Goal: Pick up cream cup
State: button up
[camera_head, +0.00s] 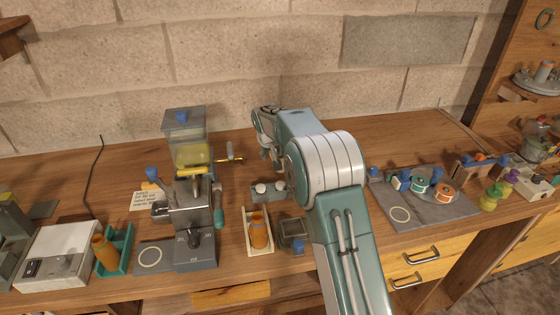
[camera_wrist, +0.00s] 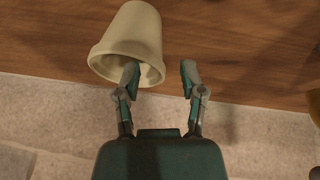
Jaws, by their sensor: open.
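The cream cup (camera_wrist: 130,38) is large at the upper left of the wrist view, tapered, with its open mouth facing my gripper. My gripper (camera_wrist: 160,72) is open, with a finger on each side of a clear gap. The left finger overlaps the cup's mouth and seems to reach into or just in front of it; I cannot tell if it touches. The right finger is to the right of the cup, apart from it. In the head view my gripper (camera_head: 271,158) is over the middle rear of the bench, and I cannot make out the cup there.
An orange bottle (camera_head: 259,230) stands in a cream tray in front. A grey mat (camera_head: 430,216) with spools lies at the right. The brick wall (camera_head: 240,60) is close behind.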

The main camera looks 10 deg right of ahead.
jog(key=x, duration=0.2)
jog(key=shift+w+d+f, duration=0.1)
jog(key=shift+f, duration=0.3)
grip_shut()
